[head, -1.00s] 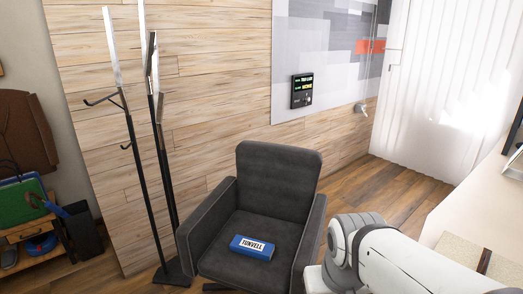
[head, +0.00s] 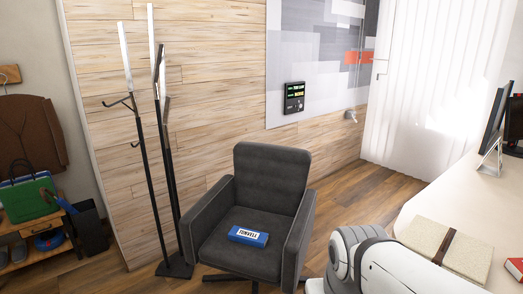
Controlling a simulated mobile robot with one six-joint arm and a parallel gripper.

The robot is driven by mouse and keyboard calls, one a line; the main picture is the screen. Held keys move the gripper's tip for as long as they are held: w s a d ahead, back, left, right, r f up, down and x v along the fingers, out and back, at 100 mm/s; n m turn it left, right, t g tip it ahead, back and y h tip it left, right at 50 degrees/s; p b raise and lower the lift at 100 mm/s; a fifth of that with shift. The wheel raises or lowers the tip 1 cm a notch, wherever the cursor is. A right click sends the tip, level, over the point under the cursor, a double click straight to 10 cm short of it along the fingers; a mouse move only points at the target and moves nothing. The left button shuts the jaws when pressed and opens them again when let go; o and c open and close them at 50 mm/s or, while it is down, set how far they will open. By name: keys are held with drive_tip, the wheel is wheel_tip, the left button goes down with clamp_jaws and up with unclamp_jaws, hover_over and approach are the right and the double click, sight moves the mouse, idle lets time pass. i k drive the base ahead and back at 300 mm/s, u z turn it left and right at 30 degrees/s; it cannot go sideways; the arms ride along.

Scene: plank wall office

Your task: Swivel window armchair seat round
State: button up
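A dark grey armchair (head: 271,172) with armrests stands in the middle of the head view on the wood floor. Its back is toward the wall and its seat (head: 229,262) faces toward me, slightly to the left. A blue box (head: 248,237) labelled TUNVELL lies on the seat. Part of its dark star base shows below the seat. My white arm is at the lower right, beside the chair; its gripper is outside the picture.
A black coat stand (head: 146,163) stands just left of the chair, close to its armrest. A white desk (head: 437,204) with a notebook (head: 447,248) and a monitor (head: 497,117) runs along the right. A low shelf (head: 32,232) with bags is at far left. Wood floor (head: 352,189) is clear behind the chair.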

sight(267, 193)
drive_tip(key=z, duration=0.1)
drive_tip(key=i, duration=0.6)
drive_tip(key=u, duration=2.55)
drive_tip(key=i, duration=1.6)
drive_tip(key=z, duration=1.8)
